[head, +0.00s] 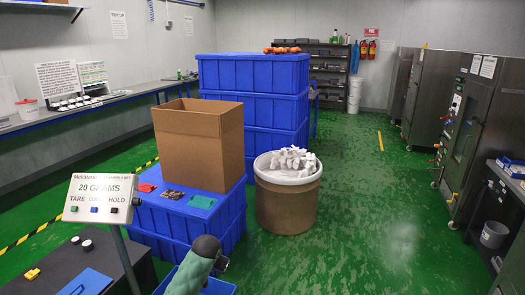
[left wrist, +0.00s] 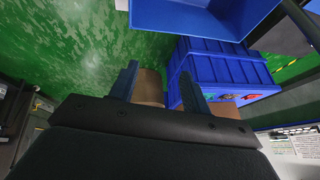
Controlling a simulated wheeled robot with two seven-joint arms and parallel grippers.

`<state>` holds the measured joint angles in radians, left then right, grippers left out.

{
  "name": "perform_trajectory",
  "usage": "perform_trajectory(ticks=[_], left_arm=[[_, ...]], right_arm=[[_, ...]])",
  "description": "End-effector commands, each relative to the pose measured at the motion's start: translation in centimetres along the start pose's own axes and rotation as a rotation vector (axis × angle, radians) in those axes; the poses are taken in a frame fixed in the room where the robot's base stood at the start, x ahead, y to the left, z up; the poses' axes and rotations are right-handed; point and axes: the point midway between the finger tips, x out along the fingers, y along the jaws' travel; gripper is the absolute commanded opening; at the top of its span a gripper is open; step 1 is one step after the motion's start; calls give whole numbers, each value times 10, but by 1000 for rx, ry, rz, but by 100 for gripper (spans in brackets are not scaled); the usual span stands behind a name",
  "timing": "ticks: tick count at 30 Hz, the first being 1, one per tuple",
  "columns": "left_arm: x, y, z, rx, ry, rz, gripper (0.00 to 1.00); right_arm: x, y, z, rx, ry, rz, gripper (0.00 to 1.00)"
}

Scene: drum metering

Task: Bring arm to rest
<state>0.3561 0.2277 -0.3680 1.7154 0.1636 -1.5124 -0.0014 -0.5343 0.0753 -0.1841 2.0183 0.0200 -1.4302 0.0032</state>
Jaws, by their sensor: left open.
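My left gripper (left wrist: 159,72) shows in the left wrist view with its two blue fingers apart and nothing between them. Beyond and below the fingers, the brown drum (left wrist: 149,90) is partly hidden by them. In the head view, a green and grey part of my arm (head: 196,264) shows at the bottom centre, over a blue bin; its fingers cannot be made out there. The brown drum (head: 287,210), with a white rim and white pieces heaped on top, stands on the green floor. My right gripper is in neither view.
Blue crates (head: 184,222) carry an open cardboard box (head: 199,143) and small coloured pieces. A scale display (head: 101,198) reads 20 GRAMS at the left front. A blue bin (left wrist: 200,18) is close in the wrist view. Dark cabinets (head: 475,130) line the right; floor between is clear.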

Motion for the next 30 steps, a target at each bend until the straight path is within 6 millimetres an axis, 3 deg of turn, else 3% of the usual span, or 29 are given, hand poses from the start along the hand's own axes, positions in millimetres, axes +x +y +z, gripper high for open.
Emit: perform_trajectory(ticks=[6, 15, 23, 30], left_arm=[[-38, 34, 49, -34, 65, 8, 48], [-70, 72, 140, -97, 71, 32, 48], [-84, 103, 228, -154, 14, 67, 48], [-85, 139, 320, -200, -95, 115, 48]], right_arm=[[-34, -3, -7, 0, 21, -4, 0], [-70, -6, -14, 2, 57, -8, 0], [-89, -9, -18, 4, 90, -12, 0], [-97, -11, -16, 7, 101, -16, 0]])
